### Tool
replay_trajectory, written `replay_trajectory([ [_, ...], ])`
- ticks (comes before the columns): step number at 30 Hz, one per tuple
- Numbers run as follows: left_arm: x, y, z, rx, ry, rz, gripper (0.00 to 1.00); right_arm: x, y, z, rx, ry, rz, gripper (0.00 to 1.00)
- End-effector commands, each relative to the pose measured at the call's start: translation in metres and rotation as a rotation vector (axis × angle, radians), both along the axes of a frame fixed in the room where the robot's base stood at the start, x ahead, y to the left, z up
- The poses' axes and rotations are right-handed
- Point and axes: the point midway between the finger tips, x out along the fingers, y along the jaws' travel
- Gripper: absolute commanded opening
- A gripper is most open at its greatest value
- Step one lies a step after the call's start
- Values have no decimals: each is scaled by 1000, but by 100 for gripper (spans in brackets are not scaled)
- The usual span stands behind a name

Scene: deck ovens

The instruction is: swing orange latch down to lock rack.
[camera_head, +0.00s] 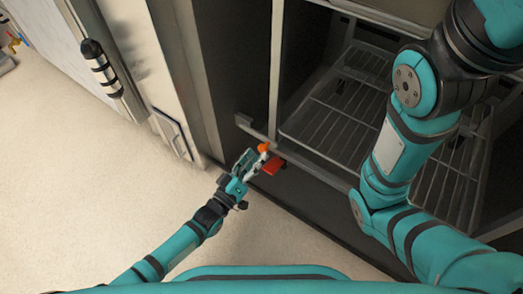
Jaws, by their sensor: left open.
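The orange latch (263,147) shows as a small orange knob at the front of the rack's lower bar, close to the rack's corner post. A red-orange piece (273,166) sits just below and to its right; I cannot tell whether it belongs to the latch. My left gripper (254,163) is open, its fingers right at the latch and partly covering it. I cannot tell whether they touch it. The rack (275,70) has a grey metal frame with wire shelves (345,100). My right arm crosses the right side of the view; its gripper is out of view.
The oven's dark side wall (195,80) stands left of the rack. A black and white handle (101,68) sticks out from a pale panel at upper left. The beige floor (80,180) is clear at lower left. My right arm hides part of the shelves.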

Motion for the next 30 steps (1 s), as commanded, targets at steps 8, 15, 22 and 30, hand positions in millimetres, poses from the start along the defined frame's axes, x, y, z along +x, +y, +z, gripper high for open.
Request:
replay_trajectory([
  [8, -48, 35, -10, 3, 4, -1, 53, -1, 0, 0, -1, -2, 0, 62],
  [15, -66, 48, -12, 1, 1, 0, 53, -1, 0, 0, -1, -2, 0, 62],
  [22, -68, 50, -13, 1, 1, 0, 53, -1, 0, 0, -1, -2, 0, 62],
  [30, -68, 49, -13, 1, 1, 0, 53, -1, 0, 0, -2, -3, -1, 62],
])
